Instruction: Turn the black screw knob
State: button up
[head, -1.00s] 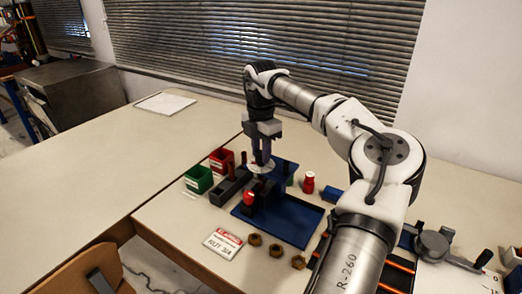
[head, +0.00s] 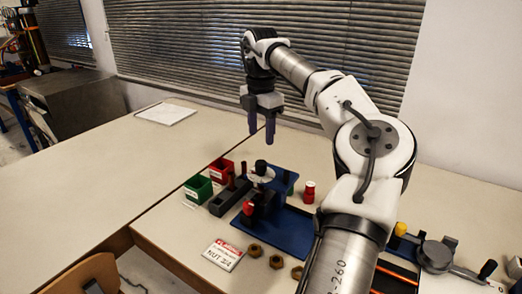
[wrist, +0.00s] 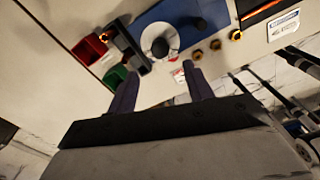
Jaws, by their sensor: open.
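The black knob (head: 260,167) stands on top of a pale round disc (head: 262,176) on the blue rig (head: 285,236). In the wrist view the knob (wrist: 160,47) shows from above, at the centre of the disc (wrist: 171,38). My gripper (head: 261,136) is open and empty, with its fingers pointing down. It hangs above the knob and clear of it. In the wrist view the fingers (wrist: 161,88) are spread apart, and the knob lies beyond their tips.
A green bin (head: 198,188) and a red bin (head: 220,170) stand left of the rig. A red-topped bottle (head: 309,192) stands right of it. Several brass nuts (head: 276,261) and a sign card (head: 223,254) lie in front. The table at left is mostly clear.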

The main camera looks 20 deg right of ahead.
jog(key=shift+r, duration=2.3)
